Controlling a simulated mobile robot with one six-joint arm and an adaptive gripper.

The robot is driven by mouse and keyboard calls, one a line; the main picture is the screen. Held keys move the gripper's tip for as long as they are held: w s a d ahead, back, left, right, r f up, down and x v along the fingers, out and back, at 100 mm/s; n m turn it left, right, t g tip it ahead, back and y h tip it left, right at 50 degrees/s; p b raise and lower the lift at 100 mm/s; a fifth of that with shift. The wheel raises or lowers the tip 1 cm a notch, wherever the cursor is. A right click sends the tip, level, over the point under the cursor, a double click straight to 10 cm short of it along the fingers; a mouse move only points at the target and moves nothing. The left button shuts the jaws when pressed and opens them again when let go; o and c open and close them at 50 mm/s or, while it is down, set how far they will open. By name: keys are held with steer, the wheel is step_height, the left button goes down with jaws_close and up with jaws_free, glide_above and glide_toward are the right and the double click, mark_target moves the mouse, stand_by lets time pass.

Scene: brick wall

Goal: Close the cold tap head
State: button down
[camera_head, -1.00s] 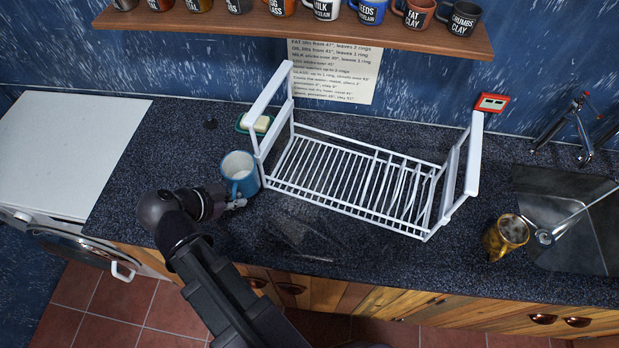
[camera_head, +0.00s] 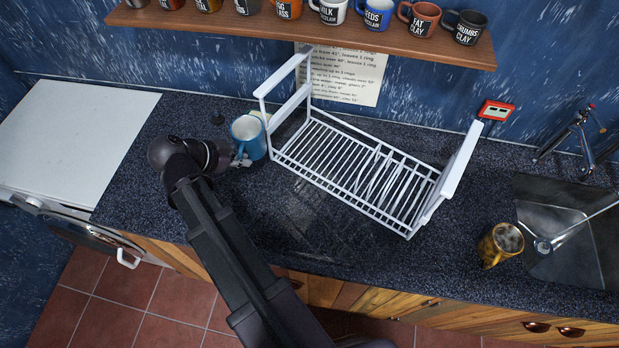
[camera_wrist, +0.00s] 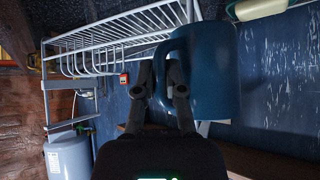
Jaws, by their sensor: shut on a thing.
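The tap (camera_head: 580,133) stands behind the sink at the far right of the head view. A small red mark shows near its top. I cannot tell the cold tap head apart or how far it is turned. My gripper (camera_head: 240,160) is far from it, at the left part of the counter. It is shut on the handle of a blue mug (camera_head: 250,138). In the wrist view the gripper (camera_wrist: 161,68) has its fingers at the handle of the blue mug (camera_wrist: 215,70).
A white dish rack (camera_head: 355,180) stands right beside the blue mug, between it and the sink (camera_head: 580,265). A gold mug (camera_head: 500,243) stands at the sink's left edge. A shelf (camera_head: 300,38) with several mugs hangs above. The front counter middle is clear.

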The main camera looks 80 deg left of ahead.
steer(key=shift+f, duration=0.15)
step_height(320, 180, down, 6)
steer(key=b, duration=0.6)
steer(key=shift+f, duration=0.1)
stand_by(0.5)
steer(key=shift+f+b, duration=1.8)
steer(key=shift+b, duration=0.25)
steer(key=shift+f, duration=0.15)
steer(key=c, duration=0.7)
jaws_free()
steer(key=shift+r, duration=0.2)
